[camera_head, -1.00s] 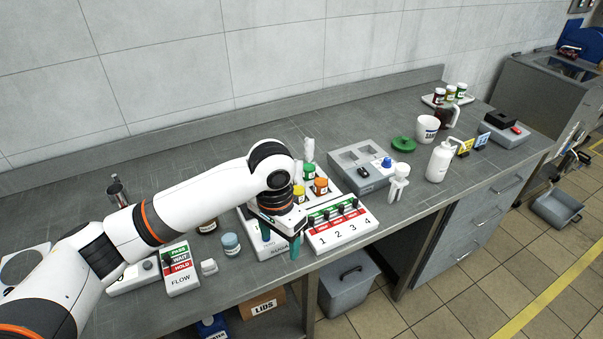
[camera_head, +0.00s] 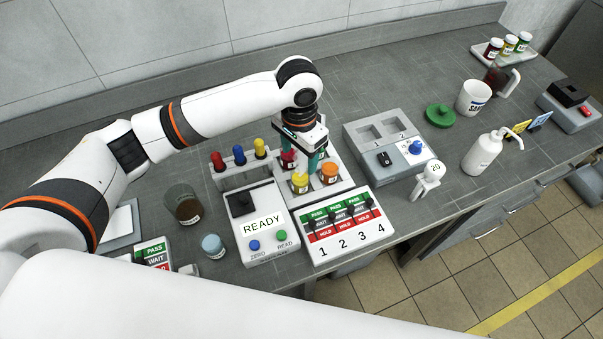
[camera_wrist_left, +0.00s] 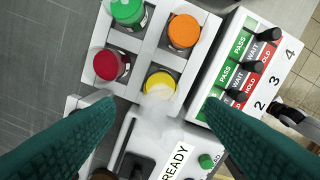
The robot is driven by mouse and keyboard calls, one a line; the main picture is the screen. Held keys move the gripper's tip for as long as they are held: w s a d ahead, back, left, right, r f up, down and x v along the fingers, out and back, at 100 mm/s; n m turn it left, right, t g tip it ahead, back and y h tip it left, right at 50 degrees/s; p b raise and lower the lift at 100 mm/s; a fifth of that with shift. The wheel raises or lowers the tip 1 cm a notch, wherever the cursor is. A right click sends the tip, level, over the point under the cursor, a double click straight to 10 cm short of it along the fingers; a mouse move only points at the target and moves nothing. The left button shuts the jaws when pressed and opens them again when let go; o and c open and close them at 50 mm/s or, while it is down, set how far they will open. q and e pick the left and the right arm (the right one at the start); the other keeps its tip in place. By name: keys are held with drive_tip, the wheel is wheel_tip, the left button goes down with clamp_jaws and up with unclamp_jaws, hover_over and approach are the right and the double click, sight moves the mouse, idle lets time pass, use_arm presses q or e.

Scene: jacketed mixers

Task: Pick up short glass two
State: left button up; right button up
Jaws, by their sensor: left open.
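The yellow one (camera_head: 299,183) and orange one (camera_head: 329,172) show clearly in the head view; a red one (camera_head: 288,160) is partly behind my fingers. The wrist view shows red (camera_wrist_left: 108,65), green (camera_wrist_left: 128,12), orange (camera_wrist_left: 184,30) and yellow (camera_wrist_left: 160,84) tops. I cannot read which is short glass two. My left gripper (camera_head: 301,160) is open and empty above the rack; in the wrist view its fingertips (camera_wrist_left: 158,103) straddle the near side of the yellow jar, apart from it. My right gripper is out of view.
A READY device (camera_head: 262,225) and a numbered switch panel (camera_head: 343,228) stand in front of the rack. Red, blue and yellow knobs (camera_head: 239,154) rise left of it. A dark jar (camera_head: 185,206) and blue-lidded jar (camera_head: 213,245) stand left; a two-well block (camera_head: 385,150) is right.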

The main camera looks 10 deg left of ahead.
sight(300, 174)
use_arm(q)
wheel_tip(300, 174, down, 5)
drive_tip(key=shift+w+r+p, duration=0.1)
drive_tip(key=shift+r+p, duration=0.1)
drive_tip(key=shift+p, duration=0.5)
wheel_tip(300, 174, down, 2)
drive_tip(key=shift+f+p, duration=0.25)
drive_tip(key=shift+p, duration=0.05)
drive_tip(key=shift+f, duration=0.6)
drive_tip(key=c, duration=1.1)
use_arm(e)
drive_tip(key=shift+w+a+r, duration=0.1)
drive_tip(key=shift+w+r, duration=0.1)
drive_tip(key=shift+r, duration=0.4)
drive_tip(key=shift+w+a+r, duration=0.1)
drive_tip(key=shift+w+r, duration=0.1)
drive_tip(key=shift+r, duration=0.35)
